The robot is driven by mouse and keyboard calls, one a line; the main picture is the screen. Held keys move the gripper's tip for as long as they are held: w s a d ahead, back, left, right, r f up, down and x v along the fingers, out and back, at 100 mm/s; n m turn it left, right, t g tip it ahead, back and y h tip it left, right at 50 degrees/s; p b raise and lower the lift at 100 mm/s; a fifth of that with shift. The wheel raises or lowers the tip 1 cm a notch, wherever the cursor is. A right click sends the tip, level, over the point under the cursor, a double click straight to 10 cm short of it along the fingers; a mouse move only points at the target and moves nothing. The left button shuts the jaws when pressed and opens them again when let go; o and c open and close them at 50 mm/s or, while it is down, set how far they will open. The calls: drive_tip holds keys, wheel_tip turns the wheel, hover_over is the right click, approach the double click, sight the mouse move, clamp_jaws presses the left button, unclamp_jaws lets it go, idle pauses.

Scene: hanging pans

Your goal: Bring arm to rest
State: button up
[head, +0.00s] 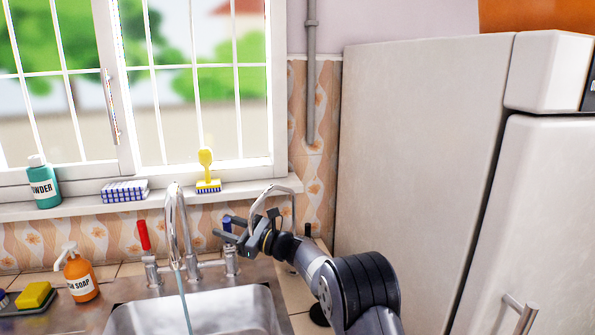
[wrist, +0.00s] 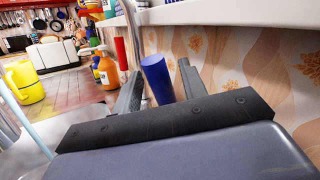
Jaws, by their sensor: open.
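My gripper (head: 226,228) is at the sink, just right of the tall faucet (head: 172,215), with my arm reaching in from the lower right. Its jaws are open. The blue tap handle (head: 227,224) stands by the fingertips. In the wrist view the blue handle (wrist: 157,80) shows upright between my two fingers (wrist: 160,68), with gaps on both sides. Whether a finger touches it I cannot tell. The red tap handle (head: 143,235) tilts slightly on the faucet's left side. A stream of water (head: 184,303) runs from the spout into the sink (head: 225,312).
A curved thin metal spout (head: 275,189) stands beside my wrist. The window sill (head: 240,192) with a teal bottle (head: 43,182) and brushes is above. An orange soap bottle (head: 79,275) is at left. A large white fridge (head: 425,150) stands close to my arm's right.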

drive_tip(key=shift+w+a+r+p, duration=0.2)
drive_tip(key=shift+a+r+p, duration=0.1)
drive_tip(key=shift+p, duration=0.25)
drive_tip(key=shift+w+d+r+m+p, duration=0.15)
drive_tip(key=shift+m+p, duration=0.15)
drive_tip(key=shift+p, duration=0.6)
drive_tip(key=shift+w+m+h+p, duration=0.3)
drive_tip(key=shift+h+p, duration=0.1)
drive_tip(key=shift+p, duration=0.6)
drive_tip(key=shift+a+f, duration=0.2)
drive_tip(key=shift+f, duration=0.1)
drive_tip(key=shift+d, duration=0.15)
